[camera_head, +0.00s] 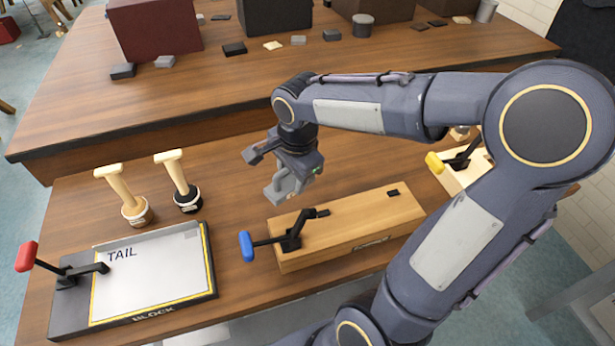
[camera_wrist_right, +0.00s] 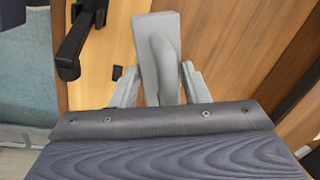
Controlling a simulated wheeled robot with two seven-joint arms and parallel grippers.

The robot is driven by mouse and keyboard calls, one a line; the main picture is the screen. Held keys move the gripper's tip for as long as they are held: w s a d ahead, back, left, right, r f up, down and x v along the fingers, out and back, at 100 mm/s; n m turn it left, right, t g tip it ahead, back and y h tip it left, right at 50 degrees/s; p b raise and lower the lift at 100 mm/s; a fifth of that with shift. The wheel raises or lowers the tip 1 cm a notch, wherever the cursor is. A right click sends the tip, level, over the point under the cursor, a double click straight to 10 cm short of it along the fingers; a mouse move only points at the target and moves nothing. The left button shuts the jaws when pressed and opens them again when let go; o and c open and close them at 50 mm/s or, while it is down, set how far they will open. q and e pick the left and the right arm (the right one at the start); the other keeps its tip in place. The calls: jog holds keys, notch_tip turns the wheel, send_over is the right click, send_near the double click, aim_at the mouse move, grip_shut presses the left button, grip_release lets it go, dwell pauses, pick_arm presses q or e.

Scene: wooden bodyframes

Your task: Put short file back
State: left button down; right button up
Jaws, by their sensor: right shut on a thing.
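My right gripper (camera_head: 285,186) is above the table, just behind the wooden block with the blue-handled clamp. In the right wrist view, its fingers (camera_wrist_right: 160,85) are shut on a flat grey piece (camera_wrist_right: 148,30) with a rounded grey ridge along it. The piece is upright in that view and apart from the wooden block. I cannot tell for sure whether this grey piece is the short file. No other thing in view is clearly a file. My left gripper is not in view.
The wooden block (camera_head: 350,230) carries a blue-handled clamp (camera_head: 247,246). A board marked TAIL (camera_head: 150,275) has a red-handled clamp. Two wooden-handled tools (camera_head: 130,198) (camera_head: 180,182) stand behind it. Dark boxes and small blocks (camera_head: 234,49) lie on the farther table (camera_head: 150,110), whose middle is clear.

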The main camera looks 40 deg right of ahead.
jog(key=w+d+f, duration=0.1)
jog(key=d, duration=0.1)
jog(key=w+d+f+p, duration=0.1)
jog(key=w+d, duration=0.1)
jog(key=d, duration=0.1)
jog(key=w+d+f, duration=0.1)
jog(key=d+f, duration=0.1)
jog(key=shift+w+d+p, duration=0.15)
jog(key=shift+d+p, duration=0.15)
jog(key=shift+d, duration=0.05)
jog(key=d+f, duration=0.1)
jog(key=w+d+f, duration=0.1)
jog(key=f, duration=0.1)
jog(key=w+d+f, duration=0.1)
jog(key=f, duration=0.1)
jog(key=shift+d, duration=0.35)
jog(key=f, duration=0.2)
jog(key=d+f, duration=0.1)
jog(key=shift+w+f, duration=0.3)
jog(key=shift+a+f, duration=0.1)
jog(key=shift+f, duration=0.25)
jog(key=shift+f, duration=0.1)
jog(key=o, duration=1.2)
